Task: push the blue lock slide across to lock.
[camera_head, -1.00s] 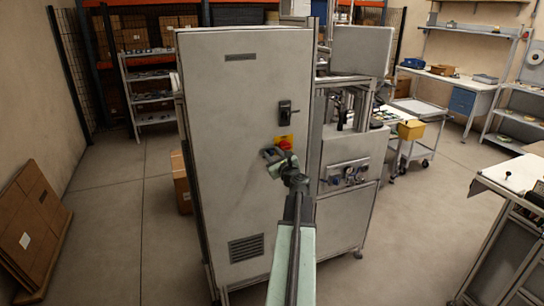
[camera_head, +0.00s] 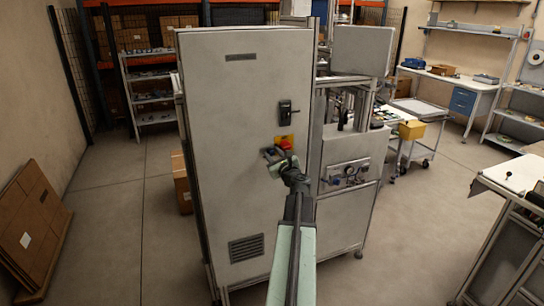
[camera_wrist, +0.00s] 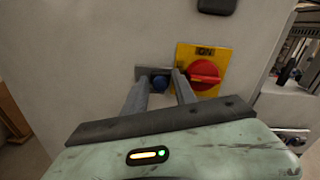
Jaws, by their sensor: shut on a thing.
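The blue lock slide (camera_wrist: 160,83) is a small rounded blue piece on a grey bracket on the cabinet front. In the wrist view it sits between the tips of my gripper (camera_wrist: 159,77), which is shut on it. The fingers hide part of the bracket. A red rotary handle (camera_wrist: 204,75) on a yellow plate (camera_wrist: 186,52) is just right of the slide, close to my right finger. In the head view my gripper (camera_head: 270,155) is at the cabinet front, below and left of the red handle (camera_head: 285,144); the slide cannot be made out there.
The tall grey cabinet (camera_head: 228,110) fills the middle, with a black door latch (camera_head: 287,110) above the handle. A machine with gauges (camera_head: 346,174) stands at its right. Cardboard boxes (camera_head: 181,185) stand at its left. The floor in front is clear.

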